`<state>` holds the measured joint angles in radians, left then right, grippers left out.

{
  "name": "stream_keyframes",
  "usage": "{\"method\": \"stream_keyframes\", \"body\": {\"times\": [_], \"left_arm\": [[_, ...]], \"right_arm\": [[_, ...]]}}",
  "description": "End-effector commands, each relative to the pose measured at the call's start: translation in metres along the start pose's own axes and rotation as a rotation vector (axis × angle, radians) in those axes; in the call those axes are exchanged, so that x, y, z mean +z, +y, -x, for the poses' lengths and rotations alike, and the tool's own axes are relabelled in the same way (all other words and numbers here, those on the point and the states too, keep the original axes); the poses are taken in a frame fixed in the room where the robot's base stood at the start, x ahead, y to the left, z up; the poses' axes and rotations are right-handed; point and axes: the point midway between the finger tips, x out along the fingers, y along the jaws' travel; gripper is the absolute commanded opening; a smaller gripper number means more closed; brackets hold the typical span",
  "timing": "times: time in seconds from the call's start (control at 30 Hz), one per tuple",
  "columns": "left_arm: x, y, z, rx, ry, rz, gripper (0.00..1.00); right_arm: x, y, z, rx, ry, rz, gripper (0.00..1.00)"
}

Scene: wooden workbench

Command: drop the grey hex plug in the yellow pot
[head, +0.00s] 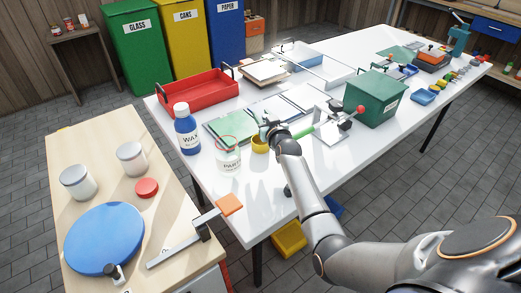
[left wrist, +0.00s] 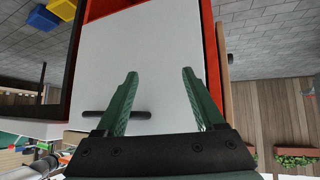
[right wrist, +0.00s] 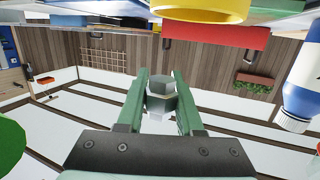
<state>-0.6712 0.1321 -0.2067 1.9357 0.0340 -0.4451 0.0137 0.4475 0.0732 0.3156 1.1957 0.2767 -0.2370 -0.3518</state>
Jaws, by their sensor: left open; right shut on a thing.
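The yellow pot (head: 260,145) stands on the white table beside the jar labelled PAINT. My right gripper (head: 268,127) is just behind and above it in the head view. In the right wrist view, my right gripper (right wrist: 163,78) is shut on the grey hex plug (right wrist: 159,102), held between the green fingers. The yellow pot (right wrist: 200,10) shows at the top edge of that view, apart from the plug. The plug cannot be made out in the head view. My left gripper (left wrist: 157,75) is open and empty in the left wrist view, and does not show in the head view.
A blue WAX bottle (head: 187,135) and the PAINT jar (head: 229,158) stand left of the pot. A red tray (head: 197,97) lies behind, a green box (head: 374,98) to the right. A metal stand (head: 331,128) is close right of my right gripper. The table's front right is clear.

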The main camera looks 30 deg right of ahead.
Motion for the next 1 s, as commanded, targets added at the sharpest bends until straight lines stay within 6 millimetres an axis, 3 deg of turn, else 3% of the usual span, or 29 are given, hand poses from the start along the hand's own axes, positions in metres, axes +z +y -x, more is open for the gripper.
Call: {"method": "stream_keyframes", "body": {"times": [0.07, 0.33, 0.37, 0.6, 0.67, 1.0], "left_arm": [[-0.005, 0.005, -0.005, 0.013, 0.015, -0.003, 0.70], [-0.018, 0.005, -0.006, 0.015, 0.033, -0.008, 0.70], [-0.017, 0.005, -0.006, 0.015, 0.033, -0.009, 0.70], [-0.015, 0.004, -0.005, 0.014, 0.030, -0.009, 0.70], [-0.014, 0.004, -0.005, 0.014, 0.029, -0.009, 0.70], [-0.013, 0.004, -0.003, 0.011, 0.021, -0.008, 0.70]], "right_arm": [[0.008, 0.000, 0.000, 0.001, 0.002, 0.000, 0.00], [0.007, 0.000, 0.000, 0.001, 0.002, 0.000, 0.00], [0.007, 0.000, 0.000, 0.001, 0.002, 0.000, 0.36], [0.007, 0.000, 0.000, 0.001, 0.001, 0.000, 0.63], [0.007, 0.000, 0.000, 0.001, 0.001, 0.000, 0.70], [0.003, 0.000, 0.000, 0.000, 0.000, 0.000, 0.70]]}}
